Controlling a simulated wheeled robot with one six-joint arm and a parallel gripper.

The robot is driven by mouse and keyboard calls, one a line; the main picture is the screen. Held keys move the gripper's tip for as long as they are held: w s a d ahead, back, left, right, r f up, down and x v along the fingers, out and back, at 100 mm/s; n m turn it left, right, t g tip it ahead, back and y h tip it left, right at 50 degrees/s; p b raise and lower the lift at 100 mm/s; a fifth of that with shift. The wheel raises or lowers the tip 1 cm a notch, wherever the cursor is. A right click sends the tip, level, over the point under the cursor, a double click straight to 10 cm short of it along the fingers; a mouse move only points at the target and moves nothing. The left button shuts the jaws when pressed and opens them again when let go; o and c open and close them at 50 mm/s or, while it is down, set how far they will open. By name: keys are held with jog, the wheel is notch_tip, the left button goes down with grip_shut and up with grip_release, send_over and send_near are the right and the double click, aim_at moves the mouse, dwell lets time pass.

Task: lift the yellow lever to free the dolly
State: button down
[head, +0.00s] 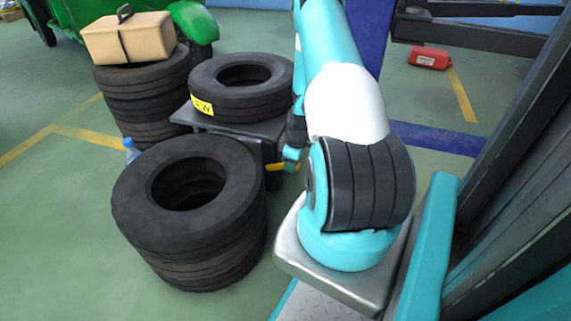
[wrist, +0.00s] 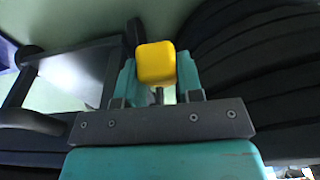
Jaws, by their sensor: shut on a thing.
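The yellow lever (wrist: 156,63) shows in the wrist view as a yellow block end between the fingers of my gripper (wrist: 158,80). My gripper is shut on it. In the head view a thin piece of the yellow lever (head: 283,166) shows beside my gripper (head: 291,160), low at the side of the dolly. The dolly (head: 240,127) is a dark low platform bearing a tyre (head: 243,95) and a yellow label (head: 202,106). My arm hides part of the dolly's right side.
A stack of tyres (head: 215,245) stands in front of the dolly. Another stack (head: 147,105) behind it bears a tan case (head: 128,38). A blue bottle (head: 131,150) stands between them. A blue post (head: 368,35) rises behind my arm. A red box (head: 429,58) lies on open floor.

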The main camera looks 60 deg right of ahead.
jog(key=c, duration=0.8)
grip_release()
jog(key=shift+o, duration=0.2)
notch_tip(320, 180, up, 17)
jog(key=s+p, duration=0.2)
jog(key=p, duration=0.6)
jog(key=shift+d+r, duration=0.15)
jog(key=shift+d, duration=0.1)
